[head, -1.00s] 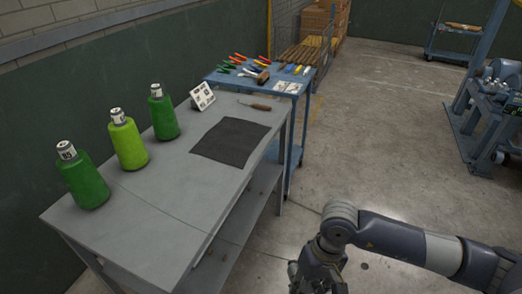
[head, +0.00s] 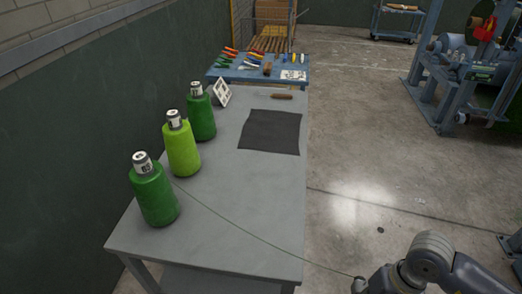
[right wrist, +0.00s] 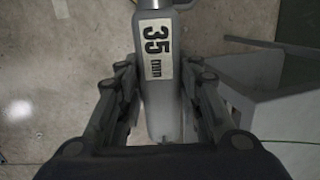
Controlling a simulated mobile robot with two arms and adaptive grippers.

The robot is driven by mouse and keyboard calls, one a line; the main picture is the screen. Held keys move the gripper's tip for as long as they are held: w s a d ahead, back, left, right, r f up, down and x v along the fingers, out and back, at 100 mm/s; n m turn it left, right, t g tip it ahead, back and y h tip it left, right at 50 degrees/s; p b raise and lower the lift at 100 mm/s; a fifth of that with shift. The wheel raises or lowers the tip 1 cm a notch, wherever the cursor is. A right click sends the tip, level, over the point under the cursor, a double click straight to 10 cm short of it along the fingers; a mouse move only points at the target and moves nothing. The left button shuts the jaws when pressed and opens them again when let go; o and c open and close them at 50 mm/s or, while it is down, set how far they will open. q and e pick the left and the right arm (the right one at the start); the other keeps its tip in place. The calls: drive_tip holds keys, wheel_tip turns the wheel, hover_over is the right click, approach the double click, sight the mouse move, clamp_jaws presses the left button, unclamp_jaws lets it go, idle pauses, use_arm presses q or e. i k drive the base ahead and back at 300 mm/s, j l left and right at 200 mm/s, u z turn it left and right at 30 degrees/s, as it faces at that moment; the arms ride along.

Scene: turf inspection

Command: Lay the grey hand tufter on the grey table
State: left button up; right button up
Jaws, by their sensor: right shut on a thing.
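The grey hand tufter (right wrist: 160,108), with a white "35 mm" label, is between the fingers of my right gripper (right wrist: 165,74) in the right wrist view. The gripper is shut on it and holds it above the concrete floor. In the head view, my right arm is at the lower right, off the table's right side; the tufter is not clearly seen there. The grey table (head: 238,190) fills the middle of the head view, and a grey surface, probably its edge, shows at the right of the wrist view. My left gripper is not in view.
A thin strand runs from the cones towards my right arm.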

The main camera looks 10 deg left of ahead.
sight(246, 201)
drive_tip(key=k+j, duration=0.1)
drive_tip(key=j, duration=0.35)
drive_tip(key=k+j, duration=0.1)
drive_tip(key=j, duration=0.3)
drive_tip(key=k+j+z, duration=0.1)
drive_tip(key=j, duration=0.35)
drive_tip(key=k+j, duration=0.15)
drive_tip(key=j, duration=0.25)
drive_tip(key=k+j, duration=0.1)
drive_tip(key=j, duration=0.7)
drive_tip(key=i, duration=0.9)
